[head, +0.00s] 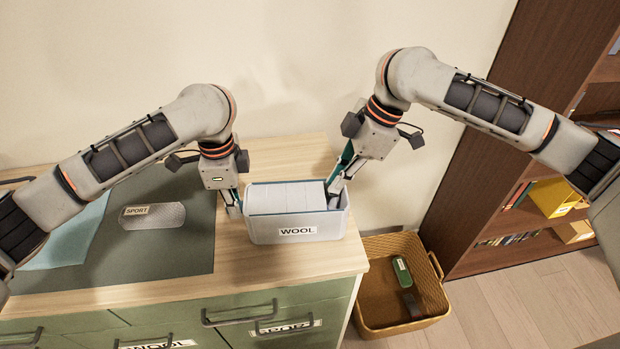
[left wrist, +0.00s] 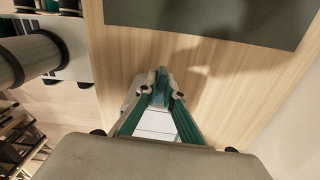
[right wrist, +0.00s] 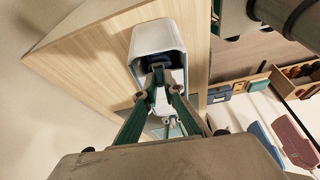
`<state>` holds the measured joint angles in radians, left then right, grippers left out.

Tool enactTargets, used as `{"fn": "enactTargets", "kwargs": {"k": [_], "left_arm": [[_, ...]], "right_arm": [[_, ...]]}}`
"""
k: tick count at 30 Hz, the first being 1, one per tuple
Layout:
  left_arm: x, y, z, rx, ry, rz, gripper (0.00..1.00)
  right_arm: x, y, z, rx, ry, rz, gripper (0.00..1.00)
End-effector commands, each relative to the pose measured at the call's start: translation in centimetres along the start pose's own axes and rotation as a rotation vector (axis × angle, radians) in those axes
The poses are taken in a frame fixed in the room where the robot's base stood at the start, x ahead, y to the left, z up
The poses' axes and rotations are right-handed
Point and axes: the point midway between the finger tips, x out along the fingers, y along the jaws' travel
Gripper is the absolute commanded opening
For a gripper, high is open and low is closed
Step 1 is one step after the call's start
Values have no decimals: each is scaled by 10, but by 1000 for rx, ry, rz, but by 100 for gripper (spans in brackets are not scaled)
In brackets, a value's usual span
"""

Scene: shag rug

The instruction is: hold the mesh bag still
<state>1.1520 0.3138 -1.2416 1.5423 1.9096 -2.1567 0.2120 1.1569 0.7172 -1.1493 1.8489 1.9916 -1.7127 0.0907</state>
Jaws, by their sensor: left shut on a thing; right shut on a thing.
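A flat grey mesh-textured piece labelled SPORT, which looks like the mesh bag (head: 165,217), lies on the dark green mat; neither gripper touches it. A pale grey-blue box labelled WOOL (head: 265,233) stands at the worktop's right part, with white contents inside. My left gripper (head: 234,210) is shut on the box's left end; its fingers also show closed in the left wrist view (left wrist: 160,95). My right gripper (head: 334,190) is shut at the box's right end; the right wrist view (right wrist: 160,82) shows its fingers at the box (right wrist: 148,38). The exact gripped edges are partly hidden.
The dark green mat (head: 150,255) and a light blue cloth (head: 65,240) cover the worktop's left side. Green drawers (head: 245,312) are below. A yellow-brown basket (head: 385,325) with small items stands on the floor at right, before a brown bookshelf (head: 480,175).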

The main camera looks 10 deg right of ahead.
Motion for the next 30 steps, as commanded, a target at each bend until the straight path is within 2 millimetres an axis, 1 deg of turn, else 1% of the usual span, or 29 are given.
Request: {"fn": "enactTargets", "kwargs": {"k": [1,6,16,18,19,30], "left_arm": [[0,0,1,0,-1,0,0],[0,0,0,0,-1,0,0],[0,0,0,0,-1,0,0],[0,0,0,0,-1,0,0],[0,0,0,0,-1,0,0],[0,0,0,-1,0,0,0]], "right_arm": [[-3,0,7,2,-1,1,0],[-6,0,15,1,-1,1,0],[-7,0,15,-1,1,0,0],[-7,0,15,-1,1,0,22],[-7,0,15,-1,1,0,26],[-9,0,15,-1,1,1,26]]}}
